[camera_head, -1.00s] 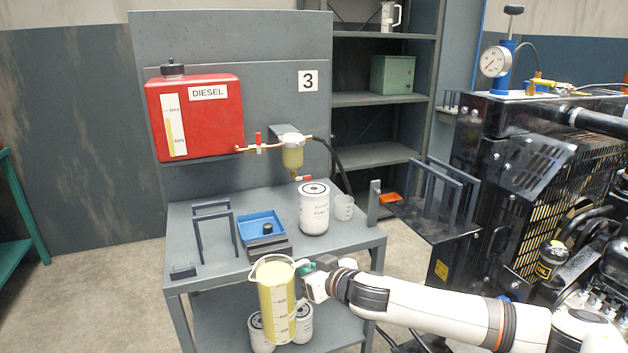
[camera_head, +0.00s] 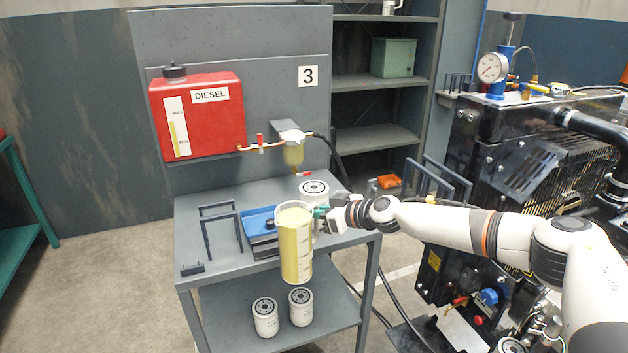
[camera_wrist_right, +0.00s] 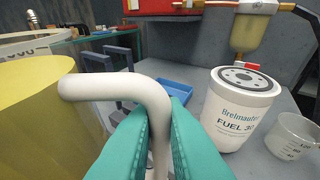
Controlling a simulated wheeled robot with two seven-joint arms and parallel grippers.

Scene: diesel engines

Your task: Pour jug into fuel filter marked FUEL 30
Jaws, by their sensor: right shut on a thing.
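The jug (camera_head: 296,246) is a clear measuring jug nearly full of yellow liquid, upright in front of the table's front edge. My right gripper (camera_head: 322,212) is shut on its handle (camera_wrist_right: 150,95), which shows white between the teal fingers in the right wrist view. The fuel filter (camera_head: 314,188) stands on the table behind the jug, mostly hidden in the head view. In the right wrist view the filter (camera_wrist_right: 238,108) is a white can with a black holed top, reading "FUEL 30", to the right of the fingers. My left gripper is not in view.
A small clear beaker (camera_wrist_right: 292,137) stands right of the filter. A blue tray (camera_head: 258,220) and a dark frame (camera_head: 220,228) are on the table (camera_head: 215,262). Two more filters (camera_head: 301,307) stand on the lower shelf. A red diesel tank (camera_head: 198,115) hangs behind; the engine is at right.

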